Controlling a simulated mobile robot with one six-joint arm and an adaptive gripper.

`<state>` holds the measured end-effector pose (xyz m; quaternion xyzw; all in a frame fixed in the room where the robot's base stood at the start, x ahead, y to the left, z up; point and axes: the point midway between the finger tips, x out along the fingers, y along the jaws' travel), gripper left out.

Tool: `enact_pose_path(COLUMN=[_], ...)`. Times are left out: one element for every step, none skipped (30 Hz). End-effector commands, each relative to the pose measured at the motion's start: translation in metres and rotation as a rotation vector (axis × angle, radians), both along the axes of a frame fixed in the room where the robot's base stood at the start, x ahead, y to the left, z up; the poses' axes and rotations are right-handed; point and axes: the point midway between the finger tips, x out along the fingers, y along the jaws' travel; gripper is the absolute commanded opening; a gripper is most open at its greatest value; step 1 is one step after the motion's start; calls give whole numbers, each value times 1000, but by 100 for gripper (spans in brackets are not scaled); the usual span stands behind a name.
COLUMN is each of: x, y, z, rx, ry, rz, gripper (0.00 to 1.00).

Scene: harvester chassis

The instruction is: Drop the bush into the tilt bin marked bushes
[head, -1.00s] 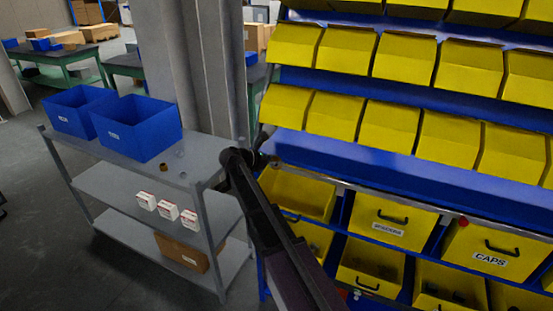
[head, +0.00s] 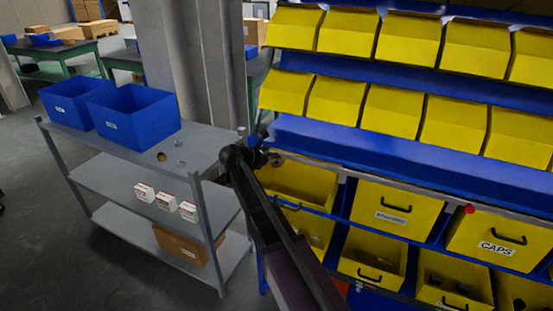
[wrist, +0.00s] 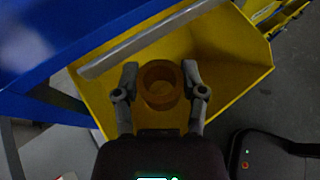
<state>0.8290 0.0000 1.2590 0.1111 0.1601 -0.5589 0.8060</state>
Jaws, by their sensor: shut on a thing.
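My gripper (wrist: 160,90) is shut on the bush (wrist: 160,86), an orange-brown ring with an open centre, held between the two fingertips in the wrist view. Behind it in that view is the open inside of a yellow tilt bin (wrist: 235,72). In the head view my gripper (head: 268,160) is at the left end of the rack, by the upper left tilt bin (head: 310,180), which is tilted open. A small brownish piece shows at its tip. No label is readable on this bin.
Bins labelled spacers (head: 398,205) and CAPS (head: 495,235) are to the right. A metal rail (wrist: 135,45) crosses close beside the gripper. A grey shelf cart (head: 130,160) on the left carries blue boxes (head: 135,115) and a loose brown ring (head: 161,156).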

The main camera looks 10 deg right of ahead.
Motion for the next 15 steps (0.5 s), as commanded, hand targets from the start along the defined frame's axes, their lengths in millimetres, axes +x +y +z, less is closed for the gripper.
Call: enact_pose_path(x=[0,0,0,0,0,0,0,0,0,0,0,0,0,0,0], y=[0,0,0,0,0,0,-1,0,-1,-1,-1,-1,-1,-1,-1], z=[-9,-11,-14,-16,-18,-20,-22,-23,-24,-25,-26,-27,-27,-28,-28], rx=[0,0,0,0,0,0,0,0,0,0,0,0,0,0,0], ry=[0,0,0,0,0,0,0,0,0,0,0,0,0,0,0], rz=[0,0,0,0,0,0,0,-1,-1,-1,-1,-1,-1,-1,-1], gripper=[4,4,4,4,4,4,4,4,4,4,4,4,4,4,4])
